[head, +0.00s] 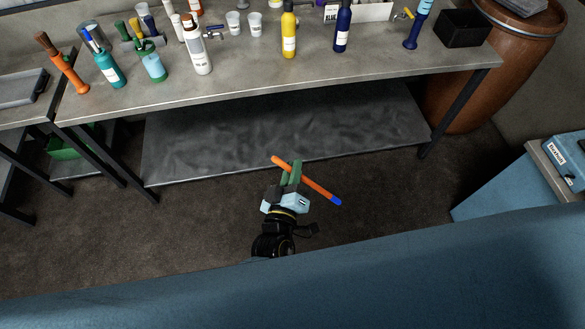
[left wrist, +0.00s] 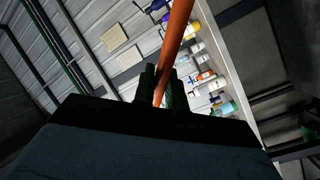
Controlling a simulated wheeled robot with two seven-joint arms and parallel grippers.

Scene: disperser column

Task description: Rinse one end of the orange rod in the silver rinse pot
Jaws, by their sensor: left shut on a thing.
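The orange rod (head: 318,187) has a blue tip at its lower right end. My left gripper (head: 291,174) is shut on it, near its upper left part, and holds it in the air in front of the workbench. The rod slants down to the right in the head view. In the left wrist view the rod (left wrist: 176,38) runs up from between the dark green fingers (left wrist: 161,88). I cannot make out a silver rinse pot in either view. My right gripper is not in view.
The grey workbench (head: 250,75) carries several bottles, including a yellow one (head: 289,32), and white cups (head: 233,22). A lower shelf (head: 270,130) lies beneath. A brown barrel (head: 520,50) stands at the right. Dark floor (head: 170,235) is open around the left gripper.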

